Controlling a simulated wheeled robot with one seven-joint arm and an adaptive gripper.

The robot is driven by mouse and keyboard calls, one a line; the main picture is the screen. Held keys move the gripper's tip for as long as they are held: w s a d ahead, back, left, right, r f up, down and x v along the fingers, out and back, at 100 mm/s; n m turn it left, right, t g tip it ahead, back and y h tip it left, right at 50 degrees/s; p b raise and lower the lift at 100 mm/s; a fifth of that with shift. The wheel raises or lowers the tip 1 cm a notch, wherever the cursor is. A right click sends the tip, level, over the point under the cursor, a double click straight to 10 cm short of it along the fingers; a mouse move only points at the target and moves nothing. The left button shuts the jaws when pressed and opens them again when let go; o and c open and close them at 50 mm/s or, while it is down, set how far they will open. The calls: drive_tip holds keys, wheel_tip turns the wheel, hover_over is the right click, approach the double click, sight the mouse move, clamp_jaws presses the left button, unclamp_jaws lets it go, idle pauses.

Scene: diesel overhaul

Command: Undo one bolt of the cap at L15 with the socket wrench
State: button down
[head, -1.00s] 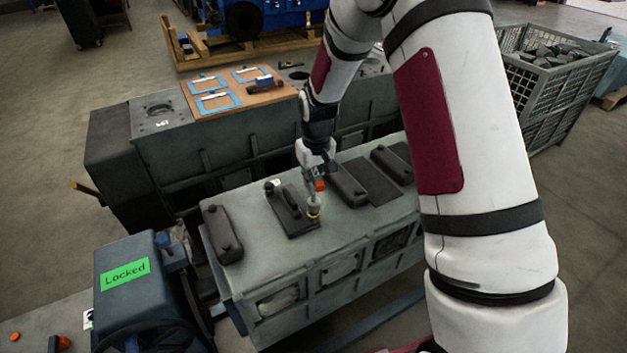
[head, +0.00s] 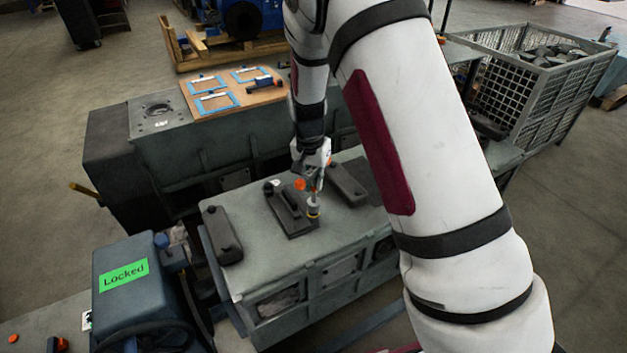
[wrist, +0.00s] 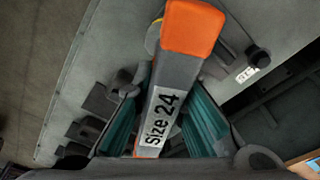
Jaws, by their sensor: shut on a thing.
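The socket wrench (wrist: 160,110) has a grey body marked "Size 24" and an orange end (head: 300,184). My gripper (head: 316,172) is shut on it, with teal finger pads on both sides of the grey body in the wrist view. A small white label (wrist: 246,74) shows near the cap but is not legible.
Dark covers lie on the block at left (head: 222,235) and right (head: 348,186) of the cap. A blue console (head: 130,270) with a green "Locked" sign stands at the front left. A board with blue frames (head: 232,97) and a mesh crate (head: 520,90) stand behind.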

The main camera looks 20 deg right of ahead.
drive_tip(key=shift+m, duration=0.7)
drive_tip(key=shift+w, duration=0.1)
drive_tip(key=shift+f, duration=0.1)
